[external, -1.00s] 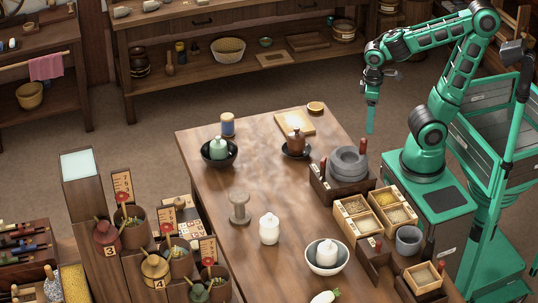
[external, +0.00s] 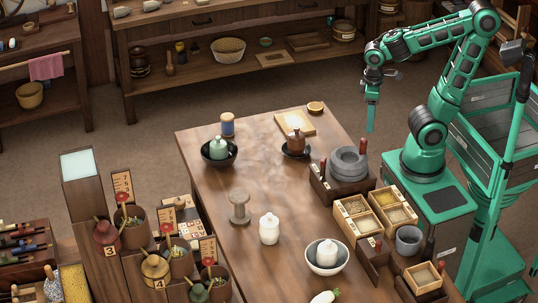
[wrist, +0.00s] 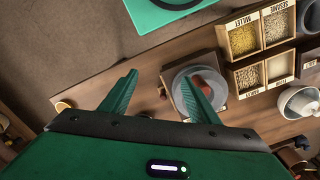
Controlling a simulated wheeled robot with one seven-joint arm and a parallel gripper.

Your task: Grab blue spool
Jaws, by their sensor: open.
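The blue spool (external: 227,124) stands upright near the far left corner of the wooden table (external: 190,133), with pale wooden ends and a blue middle. It is not visible in the wrist view. My gripper (external: 371,118) hangs pointing down, past the table's right edge and well apart from the spool. In the wrist view my gripper (wrist: 157,88) has its two green fingers spread, with nothing between them.
Near the spool are a dark bowl (external: 232,159) with a green jar and a tan board (external: 295,122). A grey quern (external: 347,164), grain boxes (external: 357,223), a bare spool (external: 239,207) and a white jar (external: 269,229) also stand there. The table's middle is clear.

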